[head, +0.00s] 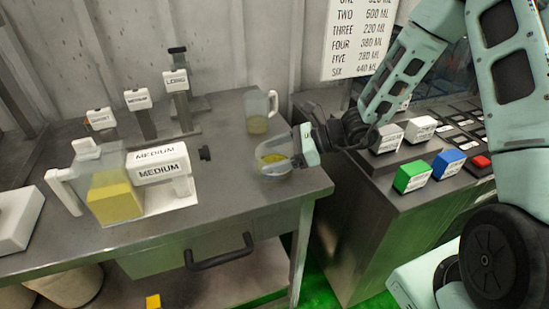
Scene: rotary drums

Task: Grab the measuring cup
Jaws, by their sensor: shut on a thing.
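A clear measuring cup (270,161) with yellow contents is near the front right corner of the metal table. My gripper (300,148) reaches in from the right and is shut on the cup at its right side. The fingers and the cup's handle are partly hidden by the gripper body. The cup looks tilted, and I cannot tell whether its base touches the table.
A larger jug (112,190) with yellow contents stands at left beside a white block labelled MEDIUM (160,170). Labelled stands (178,95) are at the back. A console with green (410,178), blue and red buttons is at right. The table (225,205) is bare left of the held cup.

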